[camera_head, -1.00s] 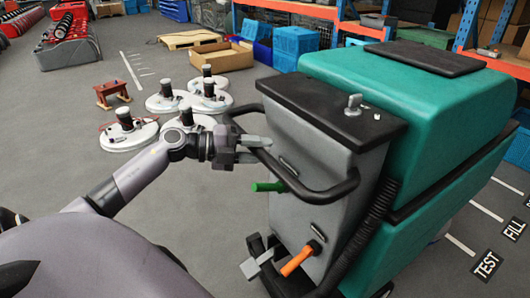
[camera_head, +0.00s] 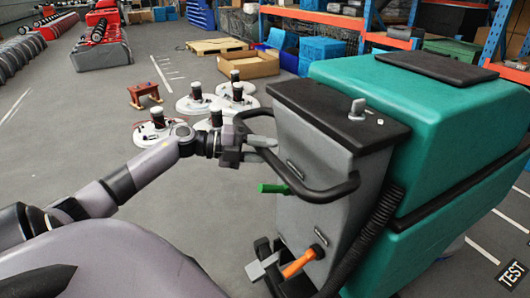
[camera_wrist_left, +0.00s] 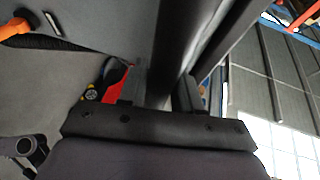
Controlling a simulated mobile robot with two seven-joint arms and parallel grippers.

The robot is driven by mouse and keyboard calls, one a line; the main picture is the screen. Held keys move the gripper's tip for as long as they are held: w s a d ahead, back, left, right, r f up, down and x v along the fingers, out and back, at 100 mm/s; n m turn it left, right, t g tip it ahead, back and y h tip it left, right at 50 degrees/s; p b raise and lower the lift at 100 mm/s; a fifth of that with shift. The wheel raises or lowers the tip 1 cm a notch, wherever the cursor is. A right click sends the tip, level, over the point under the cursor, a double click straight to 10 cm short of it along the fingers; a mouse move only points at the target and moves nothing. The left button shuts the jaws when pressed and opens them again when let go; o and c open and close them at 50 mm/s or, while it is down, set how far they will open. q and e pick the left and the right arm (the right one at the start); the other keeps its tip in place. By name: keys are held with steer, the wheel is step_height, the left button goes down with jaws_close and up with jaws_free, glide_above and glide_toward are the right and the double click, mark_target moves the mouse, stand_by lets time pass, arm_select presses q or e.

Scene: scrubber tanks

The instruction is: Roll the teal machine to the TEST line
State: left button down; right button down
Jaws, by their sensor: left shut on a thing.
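The teal machine (camera_head: 450,130) stands upright on the floor at the right of the head view. It has a grey rear panel with a black top, a green lever, an orange lever and a black looped handle (camera_head: 318,193). My left gripper (camera_head: 258,147) is shut on the upper left part of that handle. In the left wrist view the dark handle bar (camera_wrist_left: 178,45) runs between the fingers. The TEST floor label (camera_head: 511,274) lies at the lower right edge, beside the machine. Its white line is partly in view, and the machine's wheels are hidden. My right gripper is not in view.
Several round white discs with motors (camera_head: 195,104) and a small red-brown stool (camera_head: 144,95) stand on the floor at the left. A cardboard box (camera_head: 248,64), a pallet (camera_head: 217,46) and blue crates (camera_head: 322,50) stand behind. Open grey floor lies left of the machine.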

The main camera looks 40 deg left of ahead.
arm_select(q)
steer(key=shift+s+f, duration=0.1)
steer(key=shift+f, duration=0.1)
steer(key=c, duration=1)
jaws_free()
steer(key=shift+o, duration=0.7)
steer(key=shift+s+a+r, duration=0.1)
steer(key=shift+s, duration=0.1)
steer(key=v, duration=0.7)
steer(key=shift+b, duration=0.35)
steer(key=shift+a, duration=0.1)
